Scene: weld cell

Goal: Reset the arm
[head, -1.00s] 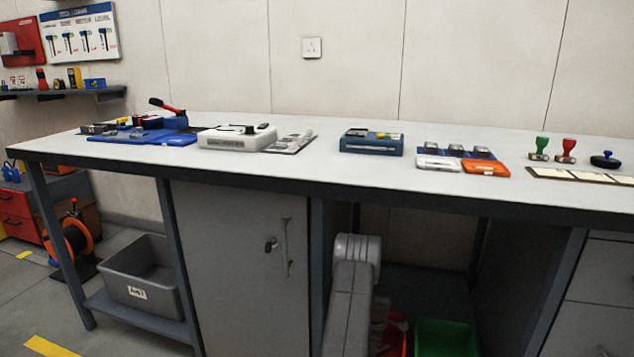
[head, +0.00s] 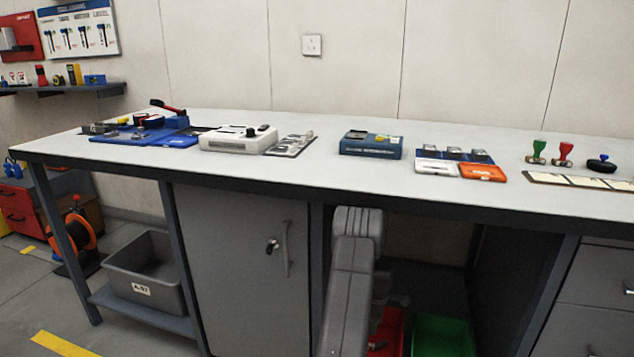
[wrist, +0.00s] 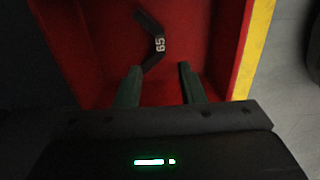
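My gripper (wrist: 160,70) shows in the wrist view with its two dark green fingers apart and nothing clearly held between them. Beyond the fingertips, a black bent part (wrist: 150,38) with a white number lies in a red bin (wrist: 85,55). Its near end reaches close to the left finger; I cannot tell whether they touch. In the head view my arm shows in front of the bench opening, and my gripper is out of sight there.
The workbench (head: 345,175) spans the head view, with tools and trays along its top. Under it are a red bin (head: 388,335), a green bin (head: 443,336) and a cabinet door (head: 235,260). A grey bin (head: 145,275) sits on the lower left shelf.

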